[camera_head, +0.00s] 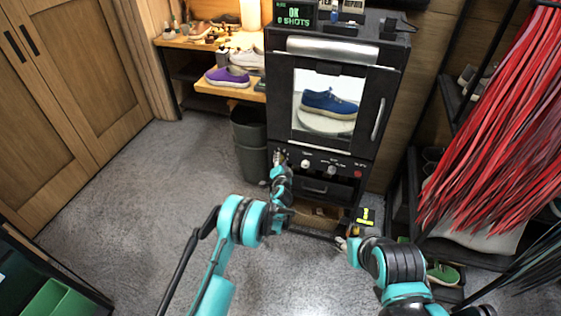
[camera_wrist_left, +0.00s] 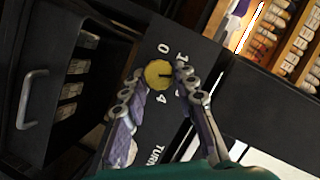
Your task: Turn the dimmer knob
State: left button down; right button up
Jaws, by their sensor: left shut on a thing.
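The dimmer knob (camera_wrist_left: 158,75) is a round brass-yellow dial with a dark pointer line. It sits on a black panel (camera_wrist_left: 190,45) marked with white numbers, including 0, 1 and 4, and part of the word TURN. My left gripper (camera_head: 279,158) is at the left end of the cabinet's control row and hides the knob in the head view. In the left wrist view its two fingers are on either side of the knob, shut on it. My right gripper (camera_head: 346,243) is low in front of the cabinet, away from the panel; its finger opening is too small to judge.
The black cabinet (camera_head: 393,60) has a lit window with a blue sneaker (camera_head: 330,103) inside. White knobs (camera_head: 306,163) and a red button (camera_head: 357,174) sit right of my left gripper. A grey bin (camera_head: 249,135) stands close on the left. Red strands (camera_head: 495,120) hang at the right.

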pick_arm(q)
jog(key=c, duration=1.2)
grip_release()
jog(key=v, duration=1.2)
